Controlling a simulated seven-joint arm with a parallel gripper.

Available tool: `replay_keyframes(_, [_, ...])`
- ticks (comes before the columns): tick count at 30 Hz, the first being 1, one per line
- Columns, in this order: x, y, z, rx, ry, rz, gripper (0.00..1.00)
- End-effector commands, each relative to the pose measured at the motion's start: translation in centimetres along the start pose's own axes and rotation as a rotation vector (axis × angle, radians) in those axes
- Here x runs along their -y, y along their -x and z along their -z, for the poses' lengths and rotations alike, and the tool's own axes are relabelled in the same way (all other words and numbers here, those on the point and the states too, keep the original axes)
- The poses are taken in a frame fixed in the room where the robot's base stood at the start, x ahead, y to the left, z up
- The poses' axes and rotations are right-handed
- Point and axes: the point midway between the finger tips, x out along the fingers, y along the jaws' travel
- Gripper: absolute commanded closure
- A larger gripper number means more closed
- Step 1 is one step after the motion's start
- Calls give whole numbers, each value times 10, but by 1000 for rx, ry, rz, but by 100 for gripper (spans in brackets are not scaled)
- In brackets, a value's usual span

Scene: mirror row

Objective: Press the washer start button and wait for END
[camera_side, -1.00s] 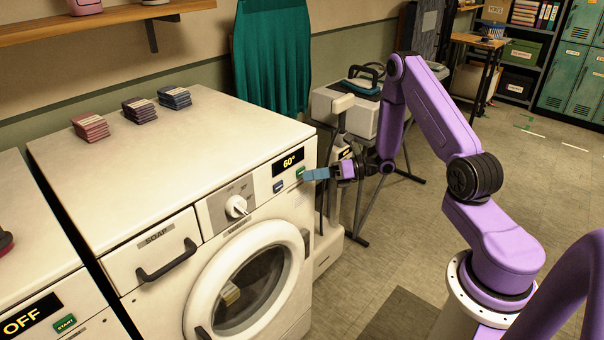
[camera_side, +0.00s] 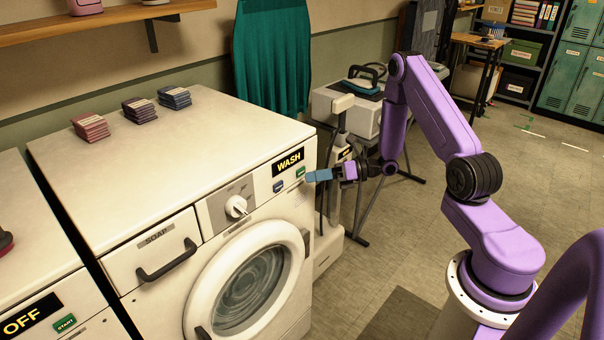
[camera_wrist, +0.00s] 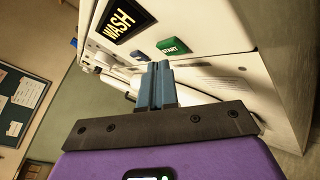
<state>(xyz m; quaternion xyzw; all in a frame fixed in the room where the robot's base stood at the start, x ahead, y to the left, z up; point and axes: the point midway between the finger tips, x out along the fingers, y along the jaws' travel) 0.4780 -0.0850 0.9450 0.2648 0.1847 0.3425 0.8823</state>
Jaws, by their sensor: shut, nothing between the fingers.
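The white washer (camera_side: 130,215) stands at the left of the side view. Its display (camera_side: 288,162) reads WASH, and the wrist view shows the same display (camera_wrist: 122,20). The green start button (camera_side: 300,171) sits below the display; in the wrist view the button (camera_wrist: 173,46) shows its START label uncovered. The round door (camera_side: 246,285) is shut, with a swirling blur behind its glass. My gripper (camera_side: 308,176) is shut and empty, its blue fingers close to the panel by the button. In the wrist view the fingertips (camera_wrist: 160,66) lie just below the button, apparently clear of it.
A second washer (camera_side: 25,255) at the lower left shows OFF and has its own start button (camera_side: 65,323). A bench with an iron (camera_side: 362,84) stands behind my gripper. The floor at right is open.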

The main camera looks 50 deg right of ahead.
Motion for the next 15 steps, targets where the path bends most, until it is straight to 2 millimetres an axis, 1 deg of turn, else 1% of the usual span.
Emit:
replay_keyframes(8, [-1, 1, 1, 0, 0, -1, 100])
replay_keyframes(15, [-10, 13, 10, 1, -2, 0, 100])
